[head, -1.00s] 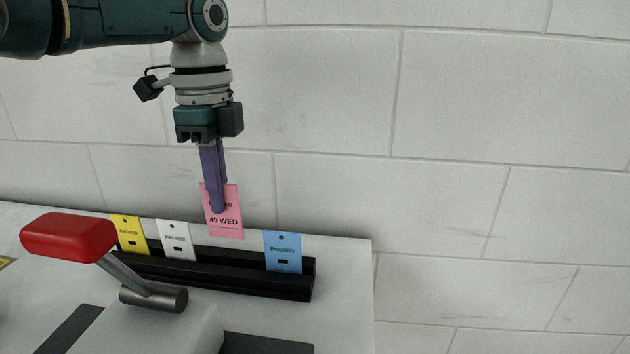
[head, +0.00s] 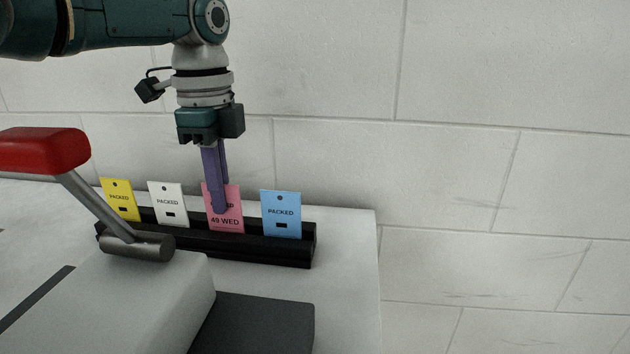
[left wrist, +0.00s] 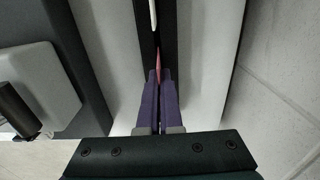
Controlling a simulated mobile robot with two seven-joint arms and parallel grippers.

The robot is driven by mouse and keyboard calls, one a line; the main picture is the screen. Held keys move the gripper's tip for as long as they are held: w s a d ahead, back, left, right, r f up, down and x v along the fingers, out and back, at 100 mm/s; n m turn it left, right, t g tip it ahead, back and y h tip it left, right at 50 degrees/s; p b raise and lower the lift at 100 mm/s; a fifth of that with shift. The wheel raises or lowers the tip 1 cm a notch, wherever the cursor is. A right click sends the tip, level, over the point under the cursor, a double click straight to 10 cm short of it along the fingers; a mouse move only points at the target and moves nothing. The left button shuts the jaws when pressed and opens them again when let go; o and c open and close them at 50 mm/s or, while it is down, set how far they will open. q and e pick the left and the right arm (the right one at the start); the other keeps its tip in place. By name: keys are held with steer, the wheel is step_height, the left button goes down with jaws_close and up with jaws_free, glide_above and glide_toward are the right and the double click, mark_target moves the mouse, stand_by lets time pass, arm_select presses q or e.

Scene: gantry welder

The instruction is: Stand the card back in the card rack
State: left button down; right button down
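The pink card (head: 228,222), printed "49 WED", is upright between the white card (head: 168,205) and the blue card (head: 281,214). Its lower edge meets the black card rack (head: 270,250) in the head view; I cannot tell how deep it sits. My left gripper (head: 219,208) points down with its purple fingers shut on the pink card, hiding part of its print. In the left wrist view the fingers (left wrist: 160,75) pinch the pink card (left wrist: 157,62), seen edge-on over the dark rack (left wrist: 168,20). My right gripper is out of view.
A yellow card (head: 120,200) also stands in the rack. A red-handled lever (head: 45,150) rises in front of the rack's left end. A pale block wall (head: 480,90) is behind. The pale surface right of the rack (head: 345,260) is clear.

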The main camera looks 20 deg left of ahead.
arm_select(q)
steer(key=c, duration=1.6)
jaws_free()
steer(key=c, duration=1)
jaws_free()
steer(key=shift+r, duration=0.1)
